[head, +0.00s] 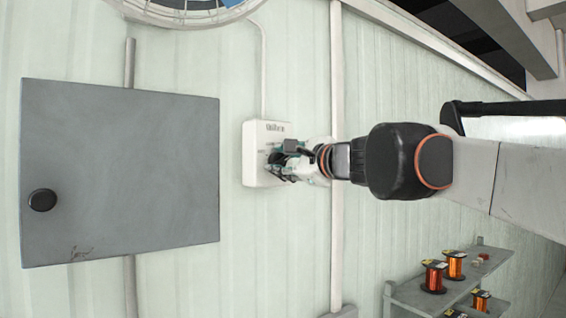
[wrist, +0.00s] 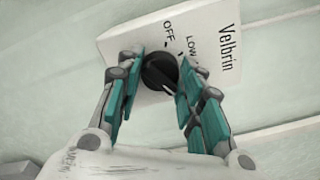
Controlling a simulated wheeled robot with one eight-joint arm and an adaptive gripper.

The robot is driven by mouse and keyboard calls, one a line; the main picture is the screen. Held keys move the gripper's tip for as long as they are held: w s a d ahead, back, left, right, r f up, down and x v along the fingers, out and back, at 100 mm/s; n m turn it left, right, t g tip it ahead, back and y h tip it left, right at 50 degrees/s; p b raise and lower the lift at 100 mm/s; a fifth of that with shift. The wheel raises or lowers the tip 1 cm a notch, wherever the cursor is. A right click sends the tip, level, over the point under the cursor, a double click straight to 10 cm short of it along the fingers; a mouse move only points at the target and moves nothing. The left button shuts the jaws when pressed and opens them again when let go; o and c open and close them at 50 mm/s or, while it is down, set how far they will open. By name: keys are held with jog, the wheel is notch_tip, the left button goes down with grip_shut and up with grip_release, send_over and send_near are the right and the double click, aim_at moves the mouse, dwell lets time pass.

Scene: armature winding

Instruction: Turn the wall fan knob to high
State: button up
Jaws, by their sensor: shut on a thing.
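The white wall fan control box (head: 252,170) is mounted on the pale panelled wall in the middle of the head view. In the wrist view the box (wrist: 218,58) shows the words Velbrin, OFF and LOW. Its black round knob (wrist: 159,68) sits between the fingers of my gripper (wrist: 161,76). A light pointer mark on the knob is partly visible, but I cannot tell which setting it is at. The teal-padded fingers are closed on the knob from both sides. In the head view my gripper (head: 276,162) covers the knob and part of the box face.
A wall fan (head: 185,14) is partly in view at the top, with a cable (head: 263,70) running to the box. A grey cabinet door (head: 120,170) is left of the box. A shelf (head: 405,298) with copper wire spools (head: 434,277) is at the lower right.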

jog(key=o, duration=1.1)
jog(key=shift+s, duration=0.1)
jog(key=v, duration=1.2)
